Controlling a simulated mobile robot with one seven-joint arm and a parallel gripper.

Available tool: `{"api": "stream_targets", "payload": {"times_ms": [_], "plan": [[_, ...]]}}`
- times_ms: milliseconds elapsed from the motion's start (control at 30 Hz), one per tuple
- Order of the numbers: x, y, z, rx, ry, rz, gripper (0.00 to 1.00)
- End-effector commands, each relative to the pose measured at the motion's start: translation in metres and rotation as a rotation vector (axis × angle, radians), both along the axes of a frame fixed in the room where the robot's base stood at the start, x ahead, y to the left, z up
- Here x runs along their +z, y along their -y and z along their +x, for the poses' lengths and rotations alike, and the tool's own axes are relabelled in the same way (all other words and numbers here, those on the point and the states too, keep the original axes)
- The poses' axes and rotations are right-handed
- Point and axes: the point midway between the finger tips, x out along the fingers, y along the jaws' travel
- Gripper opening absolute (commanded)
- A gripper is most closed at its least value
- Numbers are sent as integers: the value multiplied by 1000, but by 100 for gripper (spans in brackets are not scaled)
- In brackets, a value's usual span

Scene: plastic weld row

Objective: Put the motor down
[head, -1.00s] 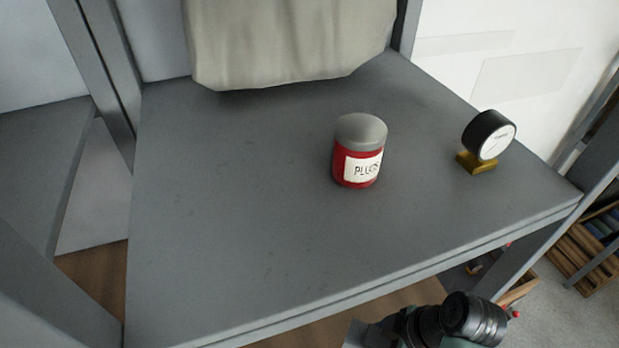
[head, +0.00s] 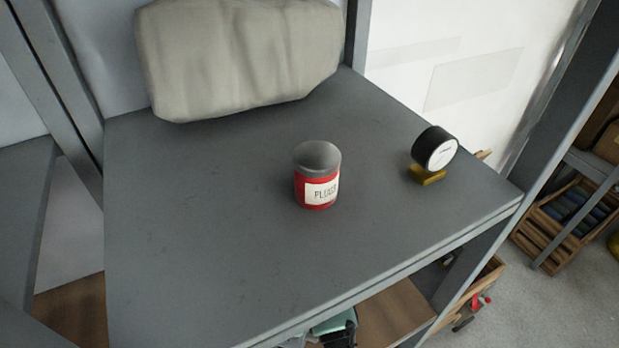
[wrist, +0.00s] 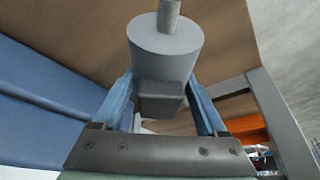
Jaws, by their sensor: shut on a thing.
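The motor (wrist: 165,50) is a grey cylinder with a shaft on one end and a boxy block on its side. It shows only in the wrist view, held between the two blue fingers of my gripper (wrist: 163,92). My gripper is shut on it. In the head view neither the motor nor the fingers can be made out; only a bit of my arm shows at the bottom edge, below the front edge of the grey shelf (head: 200,250).
On the grey shelf stand a red jar (head: 317,185) with a grey lid, a round gauge (head: 435,148) on a yellow base, and a beige bundle (head: 240,60) at the back. The shelf's front left is clear. A wooden crate (head: 560,215) stands at right.

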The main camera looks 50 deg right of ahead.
Motion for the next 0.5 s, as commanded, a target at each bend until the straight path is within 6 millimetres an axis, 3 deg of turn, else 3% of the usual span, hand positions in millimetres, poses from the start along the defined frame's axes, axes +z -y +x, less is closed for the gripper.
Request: {"api": "stream_targets", "payload": {"times_ms": [200, 367, 500], "plan": [[4, -6, 25, 0, 7, -5, 0], [-3, -7, 27, -3, 5, -3, 0], [-19, -7, 26, -4, 4, -3, 0]]}}
